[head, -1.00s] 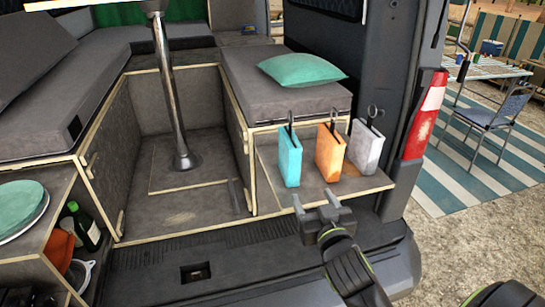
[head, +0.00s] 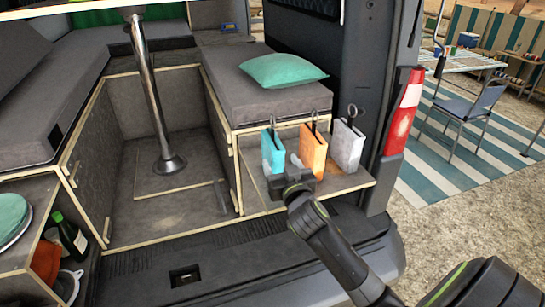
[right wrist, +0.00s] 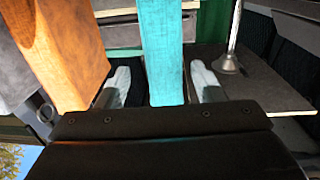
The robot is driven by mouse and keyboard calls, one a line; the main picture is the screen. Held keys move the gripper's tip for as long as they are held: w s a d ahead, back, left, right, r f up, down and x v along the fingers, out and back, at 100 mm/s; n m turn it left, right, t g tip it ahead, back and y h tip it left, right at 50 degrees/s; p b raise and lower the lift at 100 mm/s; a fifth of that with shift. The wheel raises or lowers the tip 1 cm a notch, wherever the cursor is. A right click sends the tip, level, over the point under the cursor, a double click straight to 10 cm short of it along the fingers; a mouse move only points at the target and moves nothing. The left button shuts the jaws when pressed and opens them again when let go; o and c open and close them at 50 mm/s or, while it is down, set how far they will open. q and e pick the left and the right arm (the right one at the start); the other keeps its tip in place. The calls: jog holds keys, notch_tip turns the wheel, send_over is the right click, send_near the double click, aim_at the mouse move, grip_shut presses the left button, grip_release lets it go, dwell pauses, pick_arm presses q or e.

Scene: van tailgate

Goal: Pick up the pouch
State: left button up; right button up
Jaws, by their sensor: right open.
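Three upright pouches with dark clips or loops at their tops stand in a row on a low shelf at the van's rear: a teal one (head: 272,150), an orange one (head: 313,153) and a pale grey one (head: 347,147). My right gripper (head: 286,172) is open just in front of the teal pouch and hides its lower part. In the right wrist view, the teal pouch (right wrist: 163,50) stands between the two pale fingertips, with gaps on both sides. The orange pouch (right wrist: 65,48) is outside the fingers, at the left. My left gripper is not in view.
The shelf (head: 254,190) ends at a wooden edge near the van's rear pillar (head: 395,125). Behind the pouches is a grey cushioned bench (head: 265,97) with a green pillow (head: 282,70). A metal table leg (head: 152,95) stands further left.

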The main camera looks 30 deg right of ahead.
jog(key=x, duration=0.2)
jog(key=p+x, duration=0.1)
jog(key=x, duration=0.1)
jog(key=shift+w+a+p, duration=0.15)
jog(key=shift+a+p, duration=0.1)
jog(key=shift+p, duration=0.05)
jog(key=shift+w+d+f, duration=0.1)
jog(key=shift+w+d, duration=0.1)
jog(key=shift+w, duration=0.4)
jog(key=c, duration=1.2)
